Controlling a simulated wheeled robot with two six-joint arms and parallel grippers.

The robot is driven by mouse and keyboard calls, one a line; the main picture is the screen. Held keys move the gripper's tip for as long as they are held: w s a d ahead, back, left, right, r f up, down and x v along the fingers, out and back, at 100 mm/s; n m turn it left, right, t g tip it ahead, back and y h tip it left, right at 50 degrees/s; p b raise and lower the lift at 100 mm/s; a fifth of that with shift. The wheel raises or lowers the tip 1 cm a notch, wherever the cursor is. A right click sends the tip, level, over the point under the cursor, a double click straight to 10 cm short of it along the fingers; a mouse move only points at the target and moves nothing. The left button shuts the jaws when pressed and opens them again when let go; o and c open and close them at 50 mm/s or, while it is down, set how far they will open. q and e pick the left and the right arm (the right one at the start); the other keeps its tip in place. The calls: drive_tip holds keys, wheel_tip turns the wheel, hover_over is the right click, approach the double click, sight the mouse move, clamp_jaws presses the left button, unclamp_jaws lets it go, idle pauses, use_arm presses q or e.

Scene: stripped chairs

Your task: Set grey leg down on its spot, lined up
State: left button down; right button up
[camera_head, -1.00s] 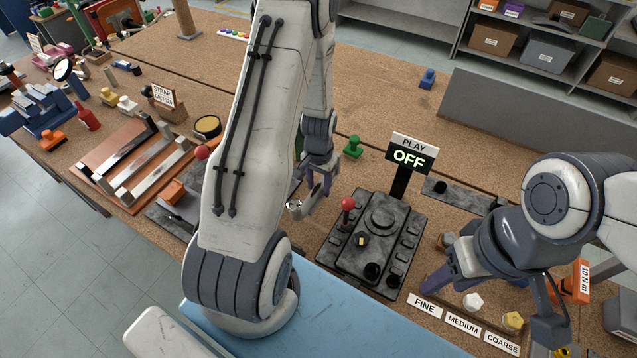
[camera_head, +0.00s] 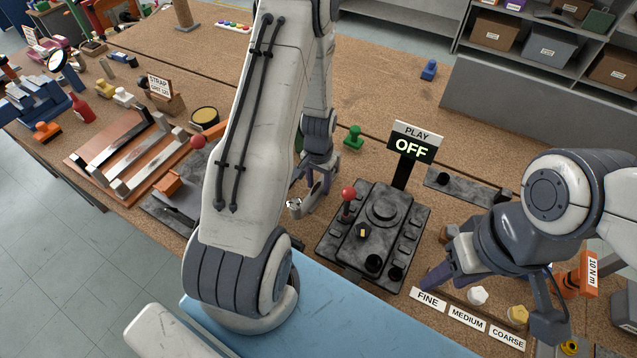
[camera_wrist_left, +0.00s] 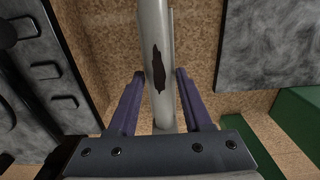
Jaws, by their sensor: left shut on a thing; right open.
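The grey leg (camera_wrist_left: 155,45) is a pale grey tube with a dark chipped patch, and it runs up the middle of the left wrist view. My left gripper (camera_wrist_left: 160,110) is shut on it, a purple finger on each side. In the head view my left gripper (camera_head: 312,192) is partly hidden by my own arm, left of the black control box. A pale end of what looks like the leg (camera_head: 298,208) shows there. The leg's spot cannot be made out. My right gripper (camera_head: 492,308) is open and empty above the label strip at the right.
The black control box (camera_head: 375,235) has a red-knobbed lever and a PLAY OFF sign (camera_head: 413,146). A green stamp-like piece (camera_head: 353,137) stands behind the left gripper. A dark grey plate (camera_wrist_left: 265,45) lies right of the leg. Cork worktop (camera_head: 385,90) is clear at the back.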

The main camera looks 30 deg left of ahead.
use_arm(q)
drive_tip(key=shift+f+b, duration=0.35)
drive_tip(key=shift+f, duration=0.15)
drive_tip(key=shift+c, duration=1.3)
unclamp_jaws()
wheel_tip(320, 180, up, 11)
drive_tip(key=shift+f+b, duration=0.2)
drive_tip(key=shift+b, duration=0.6)
drive_tip(key=shift+s+d+f, duration=0.1)
